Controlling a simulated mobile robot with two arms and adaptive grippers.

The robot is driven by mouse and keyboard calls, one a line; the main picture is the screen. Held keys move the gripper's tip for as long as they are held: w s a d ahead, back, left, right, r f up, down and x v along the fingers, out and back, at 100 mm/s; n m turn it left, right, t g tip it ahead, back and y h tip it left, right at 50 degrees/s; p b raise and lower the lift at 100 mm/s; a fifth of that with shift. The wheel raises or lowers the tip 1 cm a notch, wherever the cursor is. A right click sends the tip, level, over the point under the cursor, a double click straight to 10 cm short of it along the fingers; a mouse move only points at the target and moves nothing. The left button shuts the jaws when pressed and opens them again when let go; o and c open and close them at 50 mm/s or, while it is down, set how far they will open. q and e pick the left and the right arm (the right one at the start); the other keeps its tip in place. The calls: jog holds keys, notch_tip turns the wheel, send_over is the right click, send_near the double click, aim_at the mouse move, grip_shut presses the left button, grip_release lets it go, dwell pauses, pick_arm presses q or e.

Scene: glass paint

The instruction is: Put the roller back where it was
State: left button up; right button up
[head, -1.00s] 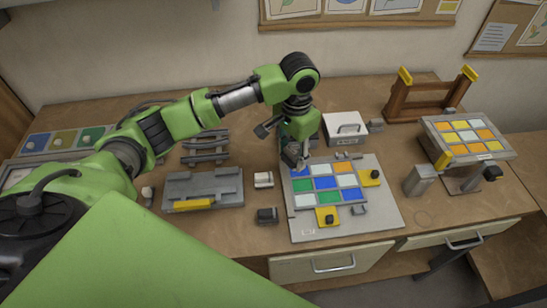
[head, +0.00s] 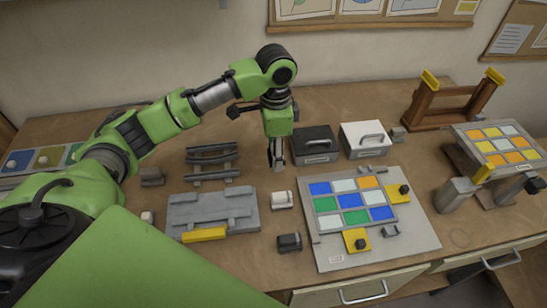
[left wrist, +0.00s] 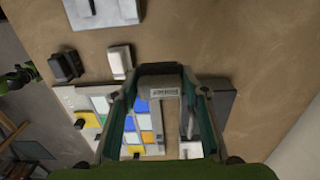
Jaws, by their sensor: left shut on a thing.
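My left gripper (head: 276,160) hangs pointing down above the bare table, left of the black box. It is shut on a narrow grey thing, apparently the roller; its shape is mostly hidden in the head view. A grey rack (head: 211,162) with bars stands to the left. A grey tray (head: 185,212) with raised rests lies in front of it. My right gripper is not in view.
A glass panel of coloured squares lies on a light board (head: 425,232). A black box (head: 315,145) and a white box (head: 364,140) stand behind it. A white block (head: 282,200) and a dark block (head: 289,242) sit between tray and board. A wooden frame (head: 452,105) stands back right.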

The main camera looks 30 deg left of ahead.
pick_arm(q)
jog(key=w+f, duration=0.1)
jog(key=w+a+f, duration=0.1)
jog(key=f, duration=0.1)
jog(key=w+a+f+p, duration=0.1)
jog(key=f, duration=0.1)
jog(key=shift+w+a+f, duration=0.1)
jog(key=shift+w+a, duration=0.05)
jog(key=shift+w, duration=0.1)
notch_tip(320, 180, down, 3)
jog(key=shift+w+a+p, duration=0.15)
jog(key=shift+p, duration=0.2)
jog(key=shift+f, duration=0.3)
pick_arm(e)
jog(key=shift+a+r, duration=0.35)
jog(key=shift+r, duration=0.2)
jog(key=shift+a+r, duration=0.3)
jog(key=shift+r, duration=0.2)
pick_arm(q)
jog(key=shift+f, duration=0.15)
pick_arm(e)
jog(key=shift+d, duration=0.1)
pick_arm(q)
jog(key=o, duration=1.1)
notch_tip(320, 180, up, 12)
jog(key=shift+r+b, duration=0.15)
jog(key=shift+b, duration=1.05)
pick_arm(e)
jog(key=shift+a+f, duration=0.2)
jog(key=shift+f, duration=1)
